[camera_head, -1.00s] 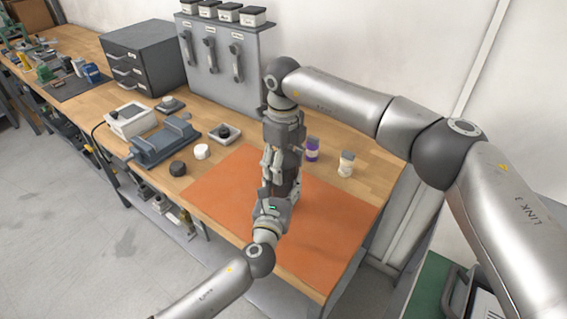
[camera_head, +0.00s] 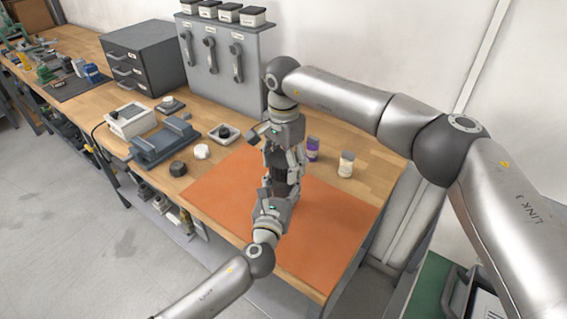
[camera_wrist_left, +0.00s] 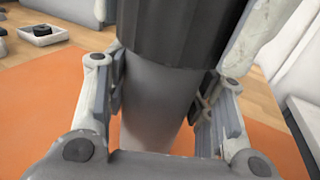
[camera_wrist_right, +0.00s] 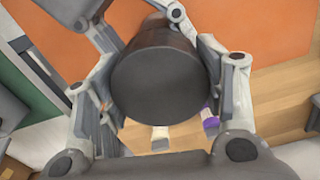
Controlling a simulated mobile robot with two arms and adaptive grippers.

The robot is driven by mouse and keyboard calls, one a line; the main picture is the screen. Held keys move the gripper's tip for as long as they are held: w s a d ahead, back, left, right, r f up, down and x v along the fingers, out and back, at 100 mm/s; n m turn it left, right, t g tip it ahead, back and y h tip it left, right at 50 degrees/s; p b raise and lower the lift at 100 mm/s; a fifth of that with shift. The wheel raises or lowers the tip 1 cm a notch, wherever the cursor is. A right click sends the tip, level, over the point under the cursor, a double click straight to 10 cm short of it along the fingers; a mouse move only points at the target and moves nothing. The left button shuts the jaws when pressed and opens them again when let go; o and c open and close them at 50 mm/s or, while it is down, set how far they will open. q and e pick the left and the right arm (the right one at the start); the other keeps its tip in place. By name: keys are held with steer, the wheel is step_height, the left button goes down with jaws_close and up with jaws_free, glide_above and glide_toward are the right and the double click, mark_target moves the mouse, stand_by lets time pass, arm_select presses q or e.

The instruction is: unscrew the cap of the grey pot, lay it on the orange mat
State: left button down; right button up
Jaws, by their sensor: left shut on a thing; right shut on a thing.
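In the head view the grippers hide most of the pot. I cannot tell how loose the cap is.
A purple-labelled jar (camera_head: 313,149) and a white jar (camera_head: 346,164) stand behind the mat to the right. A black knob (camera_head: 178,168), a white knob (camera_head: 202,151) and a blue-grey vise-like block (camera_head: 163,143) lie left. The mat's left and front parts are clear.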

mark_target(284, 158)
steer(key=shift+r, duration=0.1)
stand_by(0.6)
steer(key=shift+r, duration=1)
steer(key=shift+r, duration=2)
arm_select(q)
steer(key=c, duration=0.6)
jaws_free()
steer(key=shift+s, duration=0.15)
